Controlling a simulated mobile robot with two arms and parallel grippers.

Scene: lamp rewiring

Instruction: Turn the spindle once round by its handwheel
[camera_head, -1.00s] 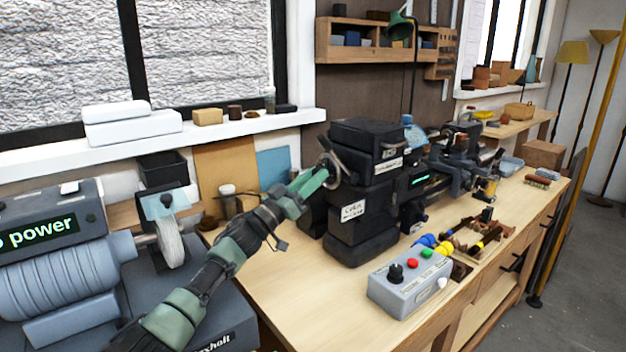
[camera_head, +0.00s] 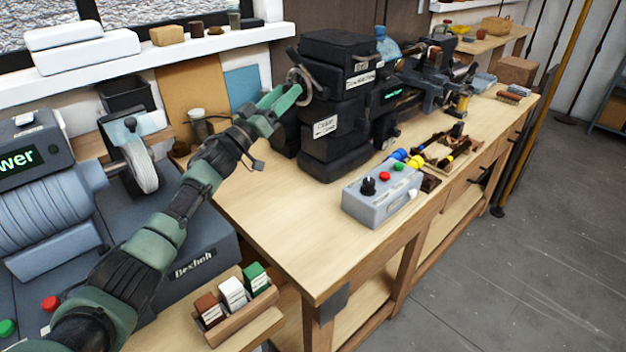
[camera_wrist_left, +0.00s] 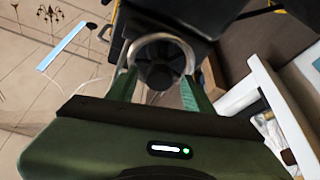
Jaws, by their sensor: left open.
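The handwheel (camera_head: 302,80), a pale metal ring, is on the left end of the black lathe headstock (camera_head: 338,100). In the left wrist view the handwheel (camera_wrist_left: 160,64) shows as a grey ring around a dark hub. My left gripper (camera_head: 286,96) is at the wheel. In the left wrist view its two green fingers (camera_wrist_left: 160,84) are apart, one on each side of the wheel's lower part. I cannot tell whether either finger touches the rim. The spindle itself is hidden inside the headstock. My right gripper is not in view.
A grey control box (camera_head: 380,196) with coloured buttons stands at the bench's front. Several tools (camera_head: 445,150) lie behind it. A grey buffing machine (camera_head: 50,205) stands at the left. A wooden holder (camera_head: 235,308) with labelled boxes is at bottom. The bench top (camera_head: 275,225) front left is clear.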

